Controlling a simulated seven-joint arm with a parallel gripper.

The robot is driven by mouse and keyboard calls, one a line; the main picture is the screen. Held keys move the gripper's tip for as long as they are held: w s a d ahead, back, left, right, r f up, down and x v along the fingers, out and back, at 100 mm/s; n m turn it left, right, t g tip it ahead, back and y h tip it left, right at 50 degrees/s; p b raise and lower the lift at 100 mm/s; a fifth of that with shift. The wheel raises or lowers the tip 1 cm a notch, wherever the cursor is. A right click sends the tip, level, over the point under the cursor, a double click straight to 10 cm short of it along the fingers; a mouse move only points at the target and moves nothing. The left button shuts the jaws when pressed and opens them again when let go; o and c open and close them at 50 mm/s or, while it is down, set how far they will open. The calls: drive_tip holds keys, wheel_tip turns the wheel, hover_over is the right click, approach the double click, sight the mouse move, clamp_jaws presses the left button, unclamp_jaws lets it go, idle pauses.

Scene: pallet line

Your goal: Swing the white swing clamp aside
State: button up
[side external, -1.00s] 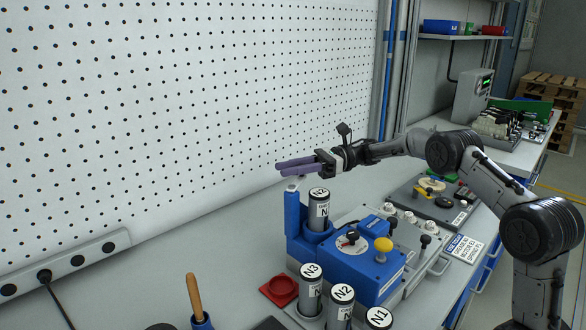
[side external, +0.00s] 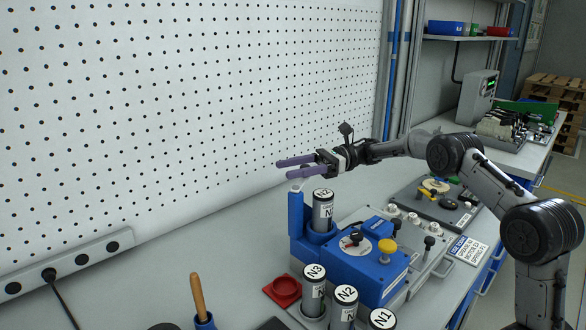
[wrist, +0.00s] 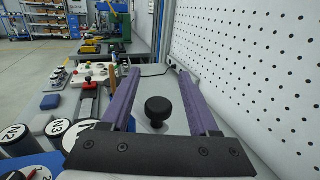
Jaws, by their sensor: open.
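The white swing clamp (side external: 297,186) shows only in part in the side view, as a pale piece at the top of the blue post (side external: 297,214). My gripper (side external: 297,167) is open just above it, with its two purple fingers spread and pointing left. In the wrist view a black knob (wrist: 158,107) stands between the fingertips of my gripper (wrist: 153,85), with space on both sides. In the side view this knob is mostly hidden by the fingers. A labelled cylinder (side external: 322,212) stands upright in the blue fixture (side external: 362,272) beside the post.
Cylinders N3 (side external: 314,290), N2 (side external: 344,308) and N1 (side external: 381,319) stand in front of the fixture. A red dish (side external: 283,289) and a wooden handle (side external: 198,294) are at left. The pegboard wall (side external: 180,110) runs close behind my gripper.

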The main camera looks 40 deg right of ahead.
drive_tip(key=v, duration=1.4)
drive_tip(key=shift+a, duration=0.1)
